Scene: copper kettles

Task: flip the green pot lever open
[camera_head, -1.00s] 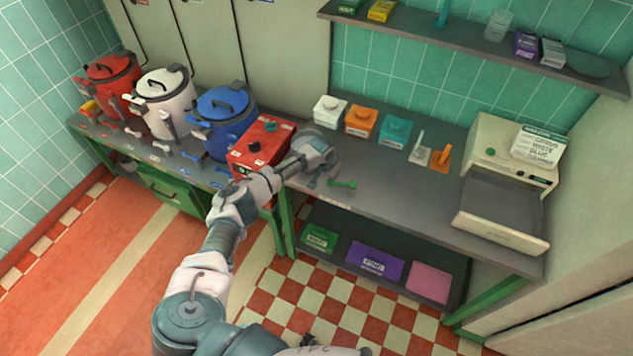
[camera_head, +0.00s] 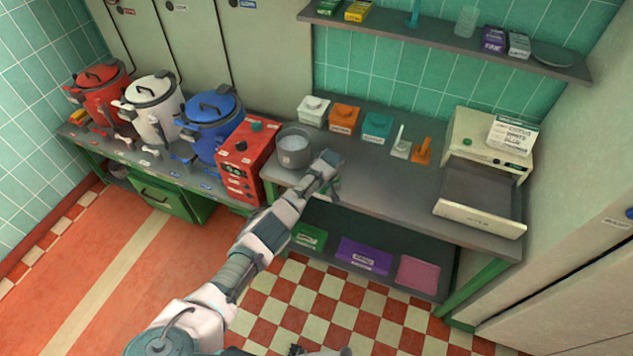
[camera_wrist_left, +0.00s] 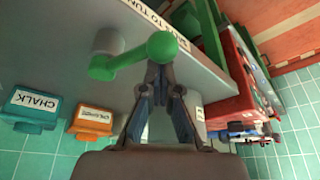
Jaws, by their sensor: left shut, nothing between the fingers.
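The green lever (camera_wrist_left: 130,60) shows large in the left wrist view, with a round ball at one end and a grey cylinder (camera_wrist_left: 108,42) beside its other end. In the head view only a bit of green (camera_head: 334,188) shows beside my gripper. My left gripper (camera_head: 325,163) is over the front part of the counter, right of the grey open pot (camera_head: 294,150). In the left wrist view its fingertips (camera_wrist_left: 160,68) are together and empty, close to the lever's ball; I cannot tell whether they touch it.
A red box (camera_head: 244,155) stands left of the grey pot, with blue (camera_head: 211,118), white (camera_head: 154,102) and red (camera_head: 101,85) kettles further left. White, orange and teal boxes (camera_head: 377,124) line the back. The counter (camera_head: 385,185) right of my gripper is clear up to the cream machine (camera_head: 482,180).

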